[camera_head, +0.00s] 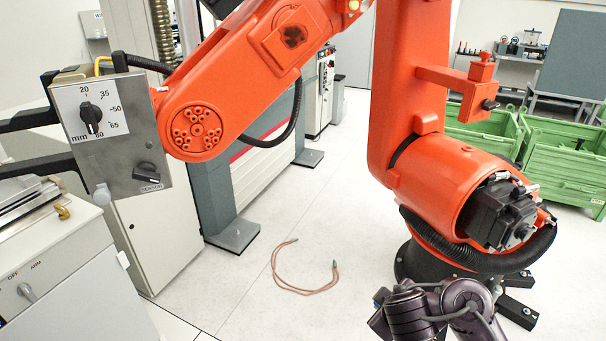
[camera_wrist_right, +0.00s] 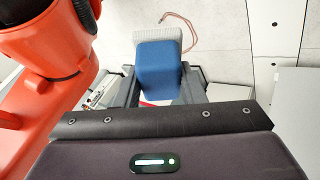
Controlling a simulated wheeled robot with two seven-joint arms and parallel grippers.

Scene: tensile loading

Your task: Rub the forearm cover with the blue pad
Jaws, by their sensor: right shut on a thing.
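A large orange industrial robot arm fills the head view. Its slanted orange forearm (camera_head: 243,88) has a bolted round plate at its lower end and a raised square panel (camera_head: 289,38) with a dark mark higher up. I cannot tell which part is the forearm cover. In the right wrist view, my right gripper (camera_wrist_right: 158,92) is shut on the blue pad (camera_wrist_right: 158,72), a blue block with a light grey part (camera_wrist_right: 165,42) at its far end. Orange surfaces show at the left of that view, apart from the pad. My left gripper is in neither view.
A grey dial panel (camera_head: 108,130) stands left of the forearm. The orange column (camera_head: 408,80) and its lower joint with a black motor stand to the right. A reddish hose (camera_head: 300,290) lies on the open white floor. Green crates (camera_head: 565,160) stand behind at right.

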